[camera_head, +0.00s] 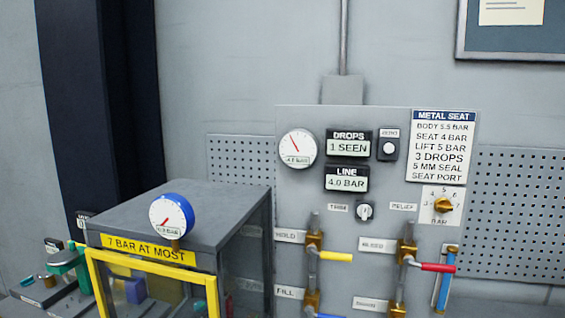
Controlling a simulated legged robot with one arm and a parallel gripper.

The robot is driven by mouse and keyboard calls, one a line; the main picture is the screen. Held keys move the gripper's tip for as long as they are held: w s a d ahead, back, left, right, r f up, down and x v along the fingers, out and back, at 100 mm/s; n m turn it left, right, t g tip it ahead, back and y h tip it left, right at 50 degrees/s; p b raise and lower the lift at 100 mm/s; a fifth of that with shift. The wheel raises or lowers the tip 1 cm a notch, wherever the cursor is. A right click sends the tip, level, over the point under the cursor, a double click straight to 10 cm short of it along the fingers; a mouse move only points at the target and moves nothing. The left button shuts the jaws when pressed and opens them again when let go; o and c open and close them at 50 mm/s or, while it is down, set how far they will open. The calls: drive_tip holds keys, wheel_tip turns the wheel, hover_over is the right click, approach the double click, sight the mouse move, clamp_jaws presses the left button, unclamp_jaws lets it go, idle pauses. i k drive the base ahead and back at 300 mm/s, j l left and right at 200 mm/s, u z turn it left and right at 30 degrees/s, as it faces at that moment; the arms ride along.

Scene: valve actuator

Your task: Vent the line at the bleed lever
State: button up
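The bleed lever (438,267) has a red handle that sticks out to the right, roughly level, from a brass valve (407,252) on the grey panel. The label (377,245) to its left appears to read BLEED. The line display (346,184) reads 4.0 BAR. The round white dial (298,148) at the panel's upper left also seems to read 4.0 BAR. My gripper is not in view.
A yellow hold lever (336,257) sits left of the bleed lever. A vertical blue tube (445,280) stands close at its right. A yellow-framed box (150,255) with a blue-rimmed gauge (172,216) stands in front at left. The drops display (348,148) reads 1 SEEN.

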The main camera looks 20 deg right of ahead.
sight(408, 260)
drive_tip(key=z, duration=1.45)
